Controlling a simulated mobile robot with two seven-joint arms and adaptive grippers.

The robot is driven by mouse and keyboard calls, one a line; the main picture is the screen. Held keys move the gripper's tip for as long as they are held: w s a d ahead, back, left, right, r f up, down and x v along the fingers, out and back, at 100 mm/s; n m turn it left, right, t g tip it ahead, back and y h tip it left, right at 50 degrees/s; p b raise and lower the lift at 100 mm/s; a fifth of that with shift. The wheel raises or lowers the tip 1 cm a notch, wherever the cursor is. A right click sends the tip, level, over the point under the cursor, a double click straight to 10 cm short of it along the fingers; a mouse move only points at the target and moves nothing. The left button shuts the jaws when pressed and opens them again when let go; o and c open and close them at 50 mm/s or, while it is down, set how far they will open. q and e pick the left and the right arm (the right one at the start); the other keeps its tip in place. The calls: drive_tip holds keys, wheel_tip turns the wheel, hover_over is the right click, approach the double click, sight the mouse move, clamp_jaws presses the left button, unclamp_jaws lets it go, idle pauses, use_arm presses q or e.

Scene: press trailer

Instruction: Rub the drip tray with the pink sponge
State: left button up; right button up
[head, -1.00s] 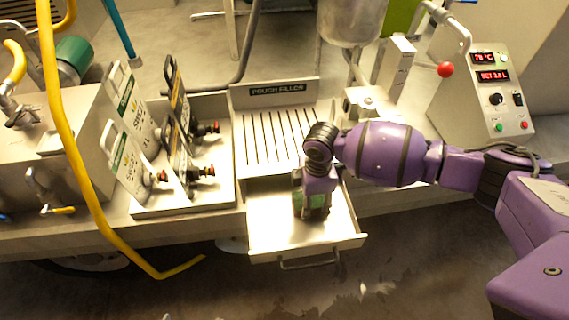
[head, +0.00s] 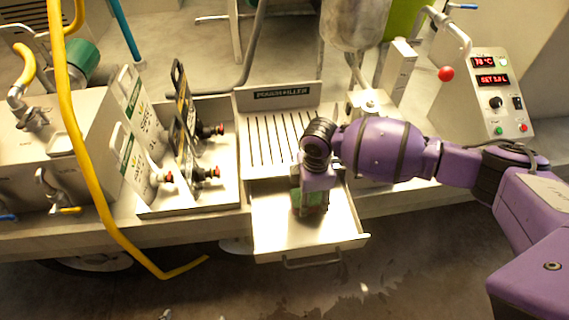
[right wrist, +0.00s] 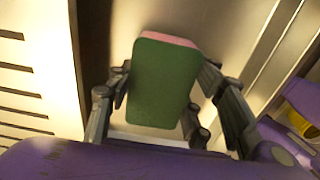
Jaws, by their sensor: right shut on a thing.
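The pink sponge (right wrist: 165,80) has a green face and a pink layer along its top edge in the right wrist view. My right gripper (right wrist: 158,105) is shut on it, one finger at each side. In the head view the right gripper (head: 310,208) points down into the pulled-out metal drip tray (head: 275,232), a shallow drawer under the slotted filler top. A strip of the sponge's green (head: 296,199) shows beside the fingers. Whether the sponge touches the tray floor cannot be told. My left gripper is not in view.
The slotted pouch filler top (head: 285,135) lies behind the tray. A bin with several upright pouches (head: 140,165) stands to the left. A yellow hose (head: 105,205) hangs at the far left. A control box (head: 495,95) with a red display stands at the right.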

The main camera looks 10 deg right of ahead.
wheel_tip(320, 180, up, 3)
drive_tip(key=shift+d+f+p, duration=0.15)
drive_tip(key=shift+p, duration=0.45)
drive_tip(key=shift+r, duration=0.4)
drive_tip(key=shift+w+r, duration=0.1)
drive_tip(key=shift+r, duration=0.1)
drive_tip(key=shift+r+p, duration=0.3)
drive_tip(key=shift+r, duration=0.3)
drive_tip(key=shift+s+r, duration=0.1)
drive_tip(key=shift+s, duration=0.15)
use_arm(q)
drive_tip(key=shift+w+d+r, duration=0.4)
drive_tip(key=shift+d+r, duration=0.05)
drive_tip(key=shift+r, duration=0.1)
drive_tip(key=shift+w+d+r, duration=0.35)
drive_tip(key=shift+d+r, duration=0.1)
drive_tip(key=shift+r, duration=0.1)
use_arm(e)
drive_tip(key=shift+w, duration=0.1)
